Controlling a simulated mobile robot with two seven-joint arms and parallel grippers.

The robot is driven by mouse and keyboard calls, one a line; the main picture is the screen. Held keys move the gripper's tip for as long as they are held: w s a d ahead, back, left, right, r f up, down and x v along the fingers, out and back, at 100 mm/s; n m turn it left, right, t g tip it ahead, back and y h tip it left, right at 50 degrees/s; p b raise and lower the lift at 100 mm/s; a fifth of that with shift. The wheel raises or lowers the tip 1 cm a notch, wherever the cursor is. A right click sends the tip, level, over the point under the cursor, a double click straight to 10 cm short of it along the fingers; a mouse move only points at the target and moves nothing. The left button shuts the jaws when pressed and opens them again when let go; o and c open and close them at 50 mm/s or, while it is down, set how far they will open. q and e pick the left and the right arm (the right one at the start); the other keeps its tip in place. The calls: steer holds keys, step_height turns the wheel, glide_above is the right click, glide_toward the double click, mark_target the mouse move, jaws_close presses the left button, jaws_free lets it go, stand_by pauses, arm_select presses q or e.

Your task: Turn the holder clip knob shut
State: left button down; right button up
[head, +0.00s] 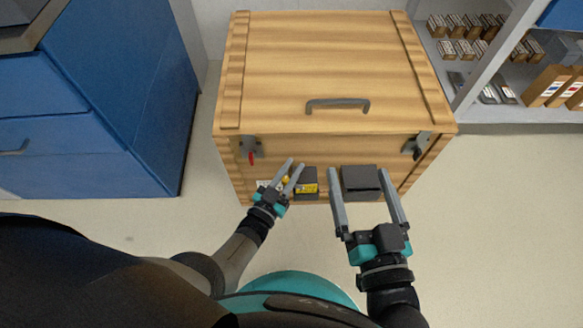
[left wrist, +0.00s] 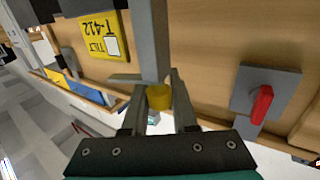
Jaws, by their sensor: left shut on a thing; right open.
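A small yellow knob (head: 285,180) is on the front of the wooden crate, beside a dark holder with a yellow label (head: 307,188). In the left wrist view the knob (left wrist: 159,98) lies between my left fingers, below a grey bar (left wrist: 150,40). The yellow label there (left wrist: 103,38) reads "TILT T-412". My left gripper (head: 295,164) is shut on the knob, and its fingers partly hide it. My right gripper (head: 358,172) is open, its fingers on either side of a dark grey box (head: 360,181) on the crate front. I cannot tell whether they touch it.
The wooden crate (head: 315,65) has a closed lid with a grey handle (head: 338,104). A blue cabinet (head: 120,100) stands left, a stocked shelf (head: 490,70) right. The floor beside the crate is clear.

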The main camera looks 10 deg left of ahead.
arm_select(q)
steer(key=shift+w+a+n+y, duration=0.1)
steer(key=shift+a+n+y, duration=0.1)
steer(key=shift+n+y, duration=0.8)
steer(key=c, duration=0.7)
jaws_free()
arm_select(e)
steer(key=shift+f, duration=0.1)
